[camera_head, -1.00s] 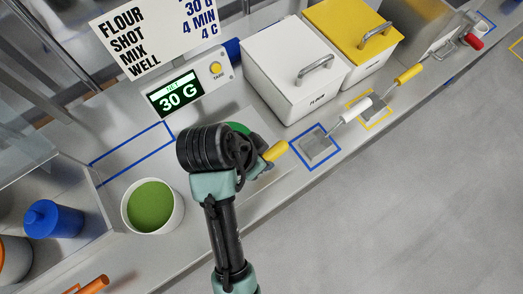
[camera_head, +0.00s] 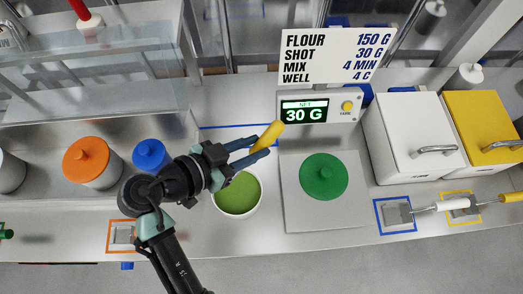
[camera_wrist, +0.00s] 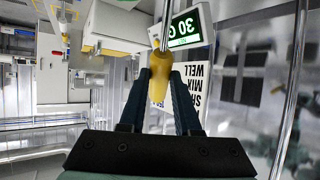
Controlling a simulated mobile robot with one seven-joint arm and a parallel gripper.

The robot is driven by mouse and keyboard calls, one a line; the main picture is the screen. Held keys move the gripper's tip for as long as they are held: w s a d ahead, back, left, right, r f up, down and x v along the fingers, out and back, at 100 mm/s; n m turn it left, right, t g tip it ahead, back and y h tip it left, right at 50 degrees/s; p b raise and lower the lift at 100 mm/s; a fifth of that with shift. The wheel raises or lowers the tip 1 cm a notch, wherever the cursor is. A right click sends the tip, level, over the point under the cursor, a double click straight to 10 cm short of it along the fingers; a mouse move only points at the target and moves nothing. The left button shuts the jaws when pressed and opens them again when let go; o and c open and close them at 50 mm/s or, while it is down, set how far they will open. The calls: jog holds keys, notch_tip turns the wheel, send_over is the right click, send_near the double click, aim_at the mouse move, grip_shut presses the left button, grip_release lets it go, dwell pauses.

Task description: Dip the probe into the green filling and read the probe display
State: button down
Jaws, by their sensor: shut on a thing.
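My gripper (camera_head: 258,148) is shut on a yellow handle (camera_head: 267,136), which I take to be the probe's. In the wrist view the yellow handle (camera_wrist: 155,86) sits between the two dark fingers, with a thin metal rod (camera_wrist: 163,30) in line beyond it. The green filling (camera_head: 238,193) is in a white bowl (camera_head: 217,207) on the counter. In the head view my gripper appears just above and behind the bowl, its fingers pointing right. The handle shows apart from the filling. I cannot make out a display on the probe.
A scale display (camera_head: 303,115) reads 30 G. A green lid-like disc (camera_head: 323,177) lies on the scale plate (camera_head: 295,213), right of the bowl. White (camera_head: 416,138) and yellow (camera_head: 482,130) bins stand further right. Blue (camera_head: 150,155) and orange (camera_head: 87,160) canisters stand left.

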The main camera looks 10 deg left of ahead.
notch_tip(320, 180, down, 12)
jog(key=b, duration=0.9)
jog(key=shift+r, duration=0.15)
dwell(1.8)
jog(key=shift+r+p, duration=3.8)
jog(key=shift+r, duration=1.65)
jog(key=shift+s+f, duration=0.1)
